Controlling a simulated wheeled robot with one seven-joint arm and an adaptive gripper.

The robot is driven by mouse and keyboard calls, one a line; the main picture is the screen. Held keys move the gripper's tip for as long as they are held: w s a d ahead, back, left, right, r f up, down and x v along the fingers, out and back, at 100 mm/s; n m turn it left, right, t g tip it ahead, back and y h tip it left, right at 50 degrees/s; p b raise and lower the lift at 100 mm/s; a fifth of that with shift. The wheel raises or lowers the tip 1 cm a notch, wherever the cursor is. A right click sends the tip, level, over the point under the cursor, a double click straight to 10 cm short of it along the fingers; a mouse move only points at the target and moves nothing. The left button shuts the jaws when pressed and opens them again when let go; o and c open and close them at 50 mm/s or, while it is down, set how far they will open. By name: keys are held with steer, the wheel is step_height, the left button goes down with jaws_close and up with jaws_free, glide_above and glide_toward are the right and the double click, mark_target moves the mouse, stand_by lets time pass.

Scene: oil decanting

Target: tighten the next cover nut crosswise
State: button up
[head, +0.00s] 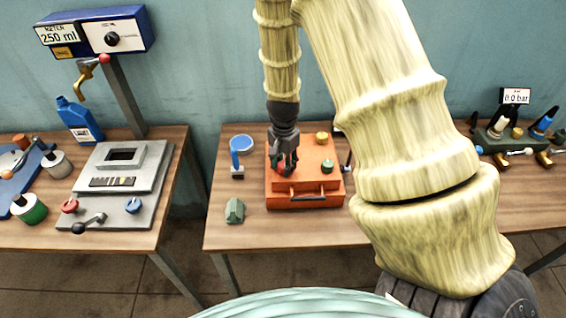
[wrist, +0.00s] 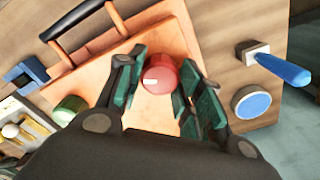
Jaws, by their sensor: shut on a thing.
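The orange cover (head: 300,201) lies on the middle table, with a black handle on its near side; it fills much of the wrist view (wrist: 165,32). My gripper (head: 286,166) points down over the cover's left part. In the wrist view its green-padded fingers (wrist: 160,84) are shut on a red nut (wrist: 159,75), one on each side. A green nut (head: 327,167) sits at the cover's right, also in the wrist view (wrist: 70,108). A yellow nut (head: 321,138) sits at the back right. The fingers partly hide the red nut in the head view.
Left of the cover are a blue disc (head: 241,143), a blue-handled tool (head: 236,158) and a green block (head: 234,211). The left table carries a grey plate (head: 150,215) and a meter reading 250 ml (head: 95,33).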

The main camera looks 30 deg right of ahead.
mark_target(283, 164)
steer(key=shift+w, duration=0.15)
steer(key=o, duration=1)
steer(key=shift+o, duration=0.2)
step_height(283, 164, up, 12)
steer(key=shift+f, duration=0.1)
